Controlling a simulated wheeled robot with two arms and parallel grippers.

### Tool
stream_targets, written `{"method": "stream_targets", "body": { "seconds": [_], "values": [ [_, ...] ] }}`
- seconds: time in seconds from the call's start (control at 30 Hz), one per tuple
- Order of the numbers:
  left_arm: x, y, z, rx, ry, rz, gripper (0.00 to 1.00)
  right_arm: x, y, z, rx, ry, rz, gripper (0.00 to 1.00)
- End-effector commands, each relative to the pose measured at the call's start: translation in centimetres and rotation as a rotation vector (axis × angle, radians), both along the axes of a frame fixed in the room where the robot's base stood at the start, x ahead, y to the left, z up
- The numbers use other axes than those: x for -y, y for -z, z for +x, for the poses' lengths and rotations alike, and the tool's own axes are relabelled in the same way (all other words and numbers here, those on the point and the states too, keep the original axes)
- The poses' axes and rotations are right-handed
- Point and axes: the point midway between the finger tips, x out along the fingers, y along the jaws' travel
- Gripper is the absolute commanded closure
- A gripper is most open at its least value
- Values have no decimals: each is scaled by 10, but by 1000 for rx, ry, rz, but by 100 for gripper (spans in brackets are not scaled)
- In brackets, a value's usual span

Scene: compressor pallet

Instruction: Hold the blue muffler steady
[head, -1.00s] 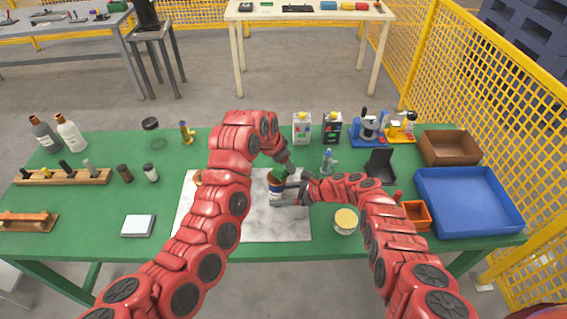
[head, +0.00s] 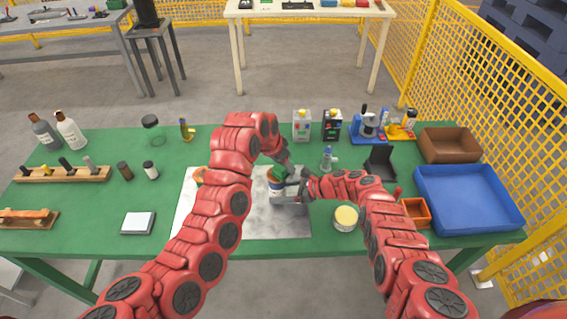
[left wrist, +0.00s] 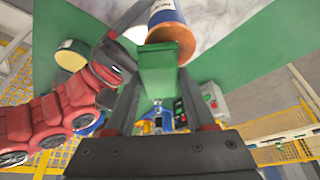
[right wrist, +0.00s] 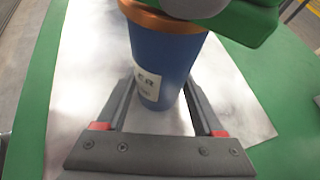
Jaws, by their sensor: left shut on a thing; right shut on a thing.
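The blue muffler (right wrist: 165,55) is a blue cylinder with a copper-coloured rim and a pale label. It stands about upright over the white mat (head: 240,222). My right gripper (right wrist: 160,88) is shut around its side; in the head view this gripper (head: 292,195) comes in from the right. My left gripper (head: 281,163) is above the muffler, shut on a green block-like thing (left wrist: 158,68). That green thing lies over the muffler's copper rim (left wrist: 172,40) in the left wrist view; I cannot tell whether they touch. Part of the muffler's top is hidden.
A round tin (head: 346,217), an orange bin (head: 415,213) and a blue tray (head: 468,227) stand to the right. A small valve-like part (head: 327,160) and a black open box (head: 380,163) stand behind. Bottles (head: 70,130) and a wooden rack (head: 62,175) are at the left.

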Motion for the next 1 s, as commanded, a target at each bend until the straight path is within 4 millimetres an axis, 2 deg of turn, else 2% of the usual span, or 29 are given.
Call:
{"method": "stream_targets", "body": {
  "seconds": [0.37,0.8,1.0],
  "values": [
    [-1,6,0,1,0,0,100,0,0,0,0,0,0,62],
    [-37,4,1,2,-2,0,100,0,0,0,0,0,0,62],
    [-40,7,-1,-1,0,1,100,0,0,0,0,0,0,62]
  ]
}}
